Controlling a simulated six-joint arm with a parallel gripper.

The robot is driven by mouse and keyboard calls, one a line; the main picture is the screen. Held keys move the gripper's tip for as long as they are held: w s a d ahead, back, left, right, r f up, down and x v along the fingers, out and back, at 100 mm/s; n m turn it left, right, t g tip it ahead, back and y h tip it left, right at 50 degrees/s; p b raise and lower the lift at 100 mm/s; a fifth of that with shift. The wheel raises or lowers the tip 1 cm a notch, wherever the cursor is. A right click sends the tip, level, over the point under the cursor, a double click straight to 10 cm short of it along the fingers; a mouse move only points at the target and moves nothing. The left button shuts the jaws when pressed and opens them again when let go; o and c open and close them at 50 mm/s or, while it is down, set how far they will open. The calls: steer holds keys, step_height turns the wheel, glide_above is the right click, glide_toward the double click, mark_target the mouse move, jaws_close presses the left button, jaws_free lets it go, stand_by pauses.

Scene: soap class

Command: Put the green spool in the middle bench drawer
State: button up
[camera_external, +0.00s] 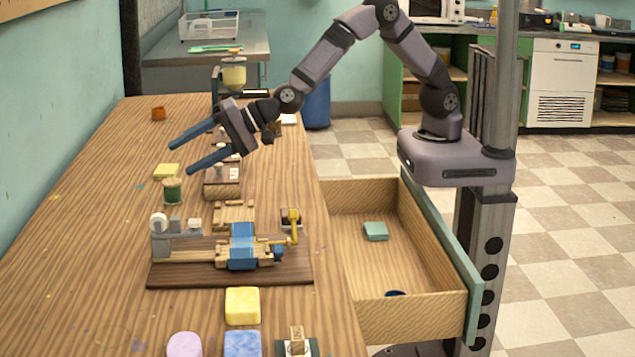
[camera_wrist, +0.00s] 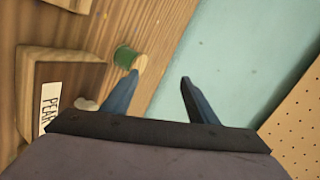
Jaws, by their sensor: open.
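The green spool (camera_external: 172,192) stands upright on the wooden bench, towards its left side. It also shows in the wrist view (camera_wrist: 124,57), just beyond the tip of my left finger. My gripper (camera_external: 181,159) is open and empty, with its two blue fingers above the bench and the spool below and close to the fingertips. The wrist view shows the fingers (camera_wrist: 160,78) apart with nothing between them. A bench drawer (camera_external: 352,262) with a teal front is pulled open at the right; whether it is the middle one cannot be told.
A teal block (camera_external: 375,231) and a dark blue round piece (camera_external: 395,293) lie in the drawer. A yellow block (camera_external: 166,171) is beside the spool. A wooden fixture (camera_external: 230,270) stands nearer the camera, with soap-like blocks (camera_external: 242,305) in front. A wall borders the bench's left.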

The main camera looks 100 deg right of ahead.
mark_target(178, 181)
steer(key=n, duration=0.3)
steer(key=f+n, duration=0.1)
steer(key=n, duration=0.1)
steer(key=d+f+n+g+p, duration=0.1)
steer(key=n, duration=0.2)
steer(key=shift+s+n, duration=0.15)
steer(key=shift+n, duration=0.15)
steer(key=n, duration=0.2)
steer(key=f+n, duration=0.1)
steer(key=shift+s+d+n+y+p, duration=0.15)
steer(key=shift+n+y+p, duration=0.15)
steer(key=shift+n, duration=0.1)
steer(key=n, duration=0.2)
steer(key=f+n+g, duration=0.1)
steer(key=n, duration=0.1)
steer(key=shift+s+d, duration=0.2)
steer(key=shift+d, duration=0.05)
steer(key=shift+a+p+x, duration=0.15)
steer(key=shift+p+x, duration=0.55)
steer(key=shift+x, duration=1.15)
steer(key=shift+a+p+x, duration=0.1)
steer(key=shift+p+x, duration=0.55)
steer(key=shift+x, duration=1.2)
steer(key=shift+r, duration=0.15)
steer(key=c, duration=1.1)
steer(key=shift+r, duration=0.1)
step_height(178, 181, up, 10)
steer(key=p, duration=0.3)
